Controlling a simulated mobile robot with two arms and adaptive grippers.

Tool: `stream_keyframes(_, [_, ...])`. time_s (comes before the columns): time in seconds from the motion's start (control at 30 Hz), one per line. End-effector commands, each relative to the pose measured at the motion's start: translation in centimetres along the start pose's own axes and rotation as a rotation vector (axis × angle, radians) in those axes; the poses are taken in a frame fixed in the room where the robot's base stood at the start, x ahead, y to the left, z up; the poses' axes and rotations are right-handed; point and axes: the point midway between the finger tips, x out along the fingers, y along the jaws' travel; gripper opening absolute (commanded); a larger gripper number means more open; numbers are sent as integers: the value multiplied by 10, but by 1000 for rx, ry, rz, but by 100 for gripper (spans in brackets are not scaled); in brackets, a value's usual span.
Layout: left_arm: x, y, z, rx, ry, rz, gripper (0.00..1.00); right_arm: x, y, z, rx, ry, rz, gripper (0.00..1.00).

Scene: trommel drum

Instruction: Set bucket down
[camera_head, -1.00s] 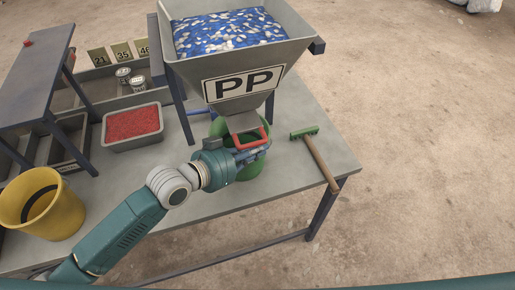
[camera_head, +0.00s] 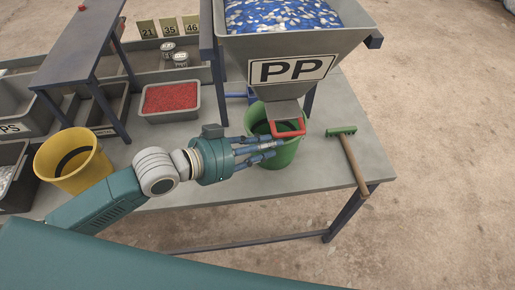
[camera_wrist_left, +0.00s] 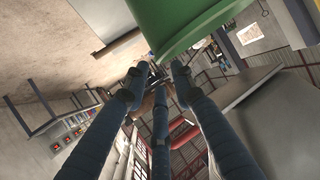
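A green bucket (camera_head: 288,154) stands upright on the grey table under the chute of the PP hopper. Its lower wall also shows at the top of the left wrist view (camera_wrist_left: 195,22). My left gripper (camera_head: 280,148) is in front of the bucket's left side, its fingers stretched out and spread. The wrist view shows three separate blue fingers (camera_wrist_left: 158,85) with nothing between them, the bucket beside their tips. I cannot tell whether a finger touches its wall. My right gripper is not in view.
The PP hopper (camera_head: 292,69) with a red chute handle (camera_head: 288,128) is above the bucket. A yellow bucket (camera_head: 88,172) and a tray of red granules (camera_head: 170,98) are to the left. The table's front edge is close.

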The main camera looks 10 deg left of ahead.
Motion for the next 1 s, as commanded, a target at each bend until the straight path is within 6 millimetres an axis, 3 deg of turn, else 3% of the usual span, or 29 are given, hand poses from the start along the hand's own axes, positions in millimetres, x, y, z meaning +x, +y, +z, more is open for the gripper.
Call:
stream_keyframes(0.1, [-18, 0, 3, 1, -3, 0, 25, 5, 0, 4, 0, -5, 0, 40])
stream_keyframes(0.3, [-32, 0, 0, 1, 0, 0, 25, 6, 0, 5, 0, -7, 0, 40])
stream_keyframes(0.87, [-32, 1, 0, -1, -1, 0, 25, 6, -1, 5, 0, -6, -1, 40])
stream_keyframes(1.0, [-28, 9, 16, -26, -48, -22, 25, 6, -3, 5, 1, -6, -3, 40])
